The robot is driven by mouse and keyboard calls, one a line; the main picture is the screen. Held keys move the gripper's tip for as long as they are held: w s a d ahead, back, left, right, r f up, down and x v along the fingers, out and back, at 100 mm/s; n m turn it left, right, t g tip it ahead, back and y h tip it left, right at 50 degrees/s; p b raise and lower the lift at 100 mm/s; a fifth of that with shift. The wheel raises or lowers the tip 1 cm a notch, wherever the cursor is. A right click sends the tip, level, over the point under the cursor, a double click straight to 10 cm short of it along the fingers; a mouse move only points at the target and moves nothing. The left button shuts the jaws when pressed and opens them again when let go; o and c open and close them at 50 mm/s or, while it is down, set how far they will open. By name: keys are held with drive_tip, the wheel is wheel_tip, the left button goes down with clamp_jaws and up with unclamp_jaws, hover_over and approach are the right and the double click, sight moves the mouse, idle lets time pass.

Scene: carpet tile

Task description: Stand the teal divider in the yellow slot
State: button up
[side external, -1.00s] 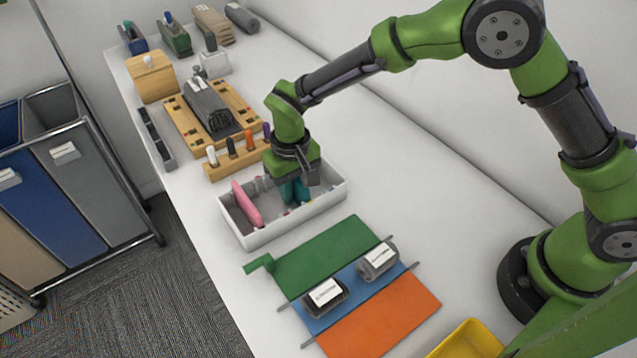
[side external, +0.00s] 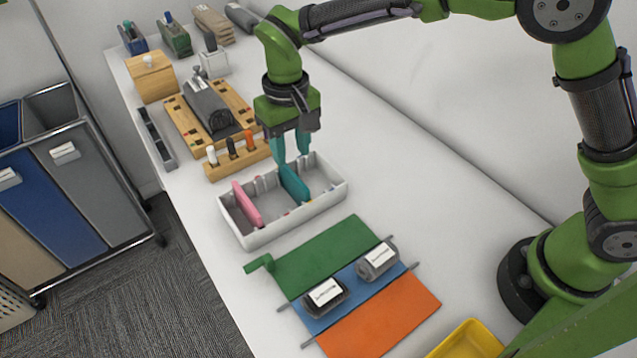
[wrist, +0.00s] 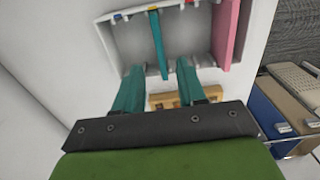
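The teal divider (side external: 294,185) stands on edge across the white tray (side external: 322,198); it also shows in the wrist view (wrist: 158,45). In the wrist view its upper end meets the yellow mark (wrist: 153,9) on the tray wall. How deep it sits in the slot is hard to tell. My gripper (side external: 291,160) is above the tray, over the divider. Its two teal fingers are apart, with a gap between them, and it is empty; in the wrist view the divider lies beyond the gap between the fingertips (wrist: 158,66).
A pink divider (side external: 246,204) stands in the tray's left part. A wooden marker holder (side external: 236,160) is close behind the tray. A green, blue and orange mat (side external: 330,250) with two labelled dark items lies in front.

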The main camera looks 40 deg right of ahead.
drive_tip(key=shift+d+r, duration=0.1)
drive_tip(key=shift+r, duration=0.75)
drive_tip(key=s+d+r+m+t+y, duration=0.2)
drive_tip(key=s+d+r, duration=0.3)
drive_tip(key=d+r, duration=0.55)
drive_tip(key=s+d+m+t, duration=0.2)
drive_tip(key=s+d+t, duration=0.3)
drive_tip(key=s+d, duration=0.5)
drive_tip(key=s, duration=0.4)
drive_tip(key=shift+d, duration=0.3)
